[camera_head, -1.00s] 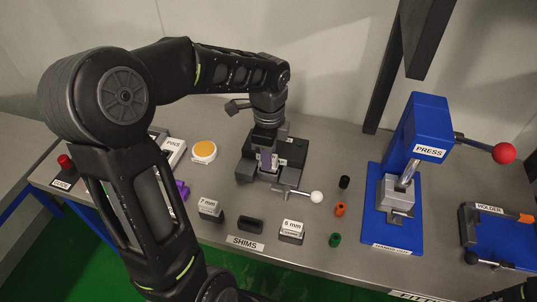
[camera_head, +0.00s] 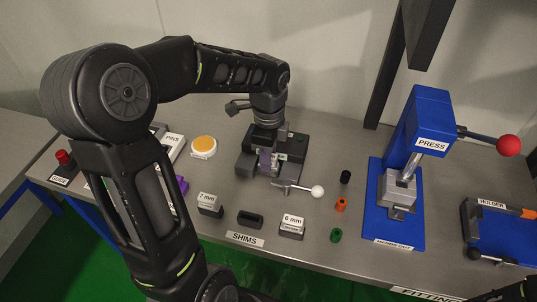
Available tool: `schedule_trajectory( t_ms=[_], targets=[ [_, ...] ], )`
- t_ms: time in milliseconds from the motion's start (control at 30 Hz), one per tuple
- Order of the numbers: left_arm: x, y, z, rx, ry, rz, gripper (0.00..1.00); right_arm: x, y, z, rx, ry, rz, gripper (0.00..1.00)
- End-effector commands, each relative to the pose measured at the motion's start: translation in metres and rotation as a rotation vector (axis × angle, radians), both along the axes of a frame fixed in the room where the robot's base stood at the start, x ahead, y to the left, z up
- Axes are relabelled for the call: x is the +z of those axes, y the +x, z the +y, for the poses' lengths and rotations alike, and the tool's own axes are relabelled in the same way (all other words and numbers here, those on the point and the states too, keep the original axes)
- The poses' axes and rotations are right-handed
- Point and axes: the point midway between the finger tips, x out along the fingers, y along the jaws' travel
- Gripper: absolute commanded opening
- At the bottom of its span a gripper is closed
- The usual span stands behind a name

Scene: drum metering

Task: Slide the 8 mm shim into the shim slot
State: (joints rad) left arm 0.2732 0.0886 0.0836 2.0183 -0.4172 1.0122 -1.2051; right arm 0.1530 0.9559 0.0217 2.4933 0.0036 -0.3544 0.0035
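My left gripper (camera_head: 266,150) points down over the dark fixture (camera_head: 292,157) at the middle of the bench. The shim slot itself is hidden or too small to make out. In the shims row, a 7 mm block (camera_head: 210,205) and a 6 mm block (camera_head: 291,227) stand either side of an empty-looking dark holder (camera_head: 250,219). My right gripper is not clearly in view; only a dark arm part shows at bottom right.
A lever with a white knob (camera_head: 317,192) sticks out in front of the fixture. Black, orange (camera_head: 341,205) and green (camera_head: 336,235) cylinders stand to its right. The blue press (camera_head: 425,120) and holder (camera_head: 500,235) are farther right. An orange-topped disc (camera_head: 204,145) lies left.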

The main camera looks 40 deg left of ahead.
Motion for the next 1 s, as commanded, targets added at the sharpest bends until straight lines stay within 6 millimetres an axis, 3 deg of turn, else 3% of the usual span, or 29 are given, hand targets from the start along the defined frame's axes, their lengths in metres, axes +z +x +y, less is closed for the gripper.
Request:
schedule_trajectory(
  t_ms=[100, 567, 933, 967, 1000],
  targets=[
    [0.001, 0.002, 0.001, 0.0, 0.001, -0.007, 0.47, 0.0, 0.0, 0.0, 0.0, 0.0, 0.0, 0.0],
    [0.004, 0.004, 0.002, 0.0, 0.004, -0.014, 0.47, 0.001, 0.0, 0.0, 0.0, 0.0, 0.0, 0.0],
    [0.043, 0.005, 0.002, 0.001, 0.004, -0.019, 0.47, 0.029, 0.0, 0.0, 0.0, 0.0, 0.0, 0.0],
    [0.032, 0.004, 0.003, 0.003, 0.005, -0.016, 0.47, 0.015, 0.0, 0.0, 0.001, 0.0, -0.001, 0.0],
    [0.046, 0.004, 0.002, 0.001, 0.004, -0.015, 0.47, 0.025, 0.0, 0.0, 0.0, 0.0, 0.0, 0.0]
  ],
)
